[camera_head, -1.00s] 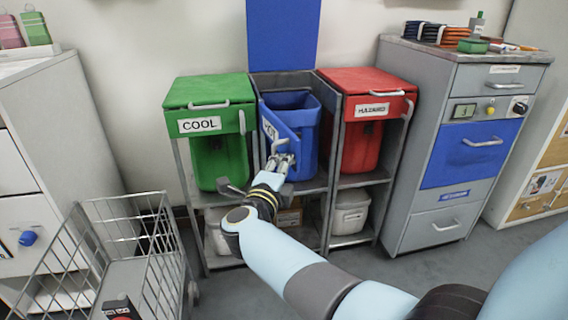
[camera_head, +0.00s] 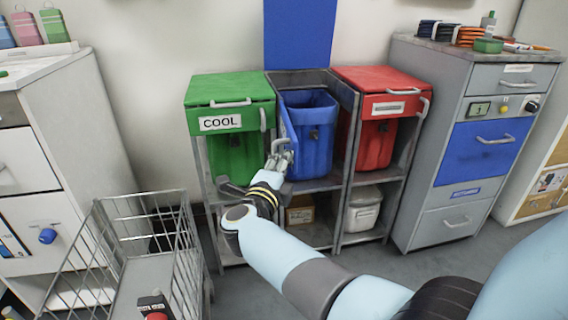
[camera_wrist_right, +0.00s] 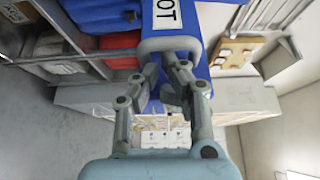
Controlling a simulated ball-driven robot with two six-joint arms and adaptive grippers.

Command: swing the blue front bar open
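The blue front bar (camera_head: 288,128) hangs from the left post of the middle bay. It is swung out and shows nearly edge-on in the head view. In the right wrist view the bar (camera_wrist_right: 205,15) shows its white label and its grey loop handle (camera_wrist_right: 170,43). My right gripper (camera_head: 279,160) is at this handle. In the wrist view its fingers (camera_wrist_right: 167,62) close around the handle's bar; the exact contact is partly hidden. The blue bin (camera_head: 313,143) stands behind, its front uncovered on the right. The blue lid (camera_head: 300,33) stands upright. My left gripper is out of view.
The green bin's bay (camera_head: 230,88) is at left, the red bin's bay (camera_head: 380,78) at right, both lids down. A wire cart (camera_head: 140,262) stands front left. A grey cabinet (camera_head: 425,150) stands right. Some floor is free before the rack.

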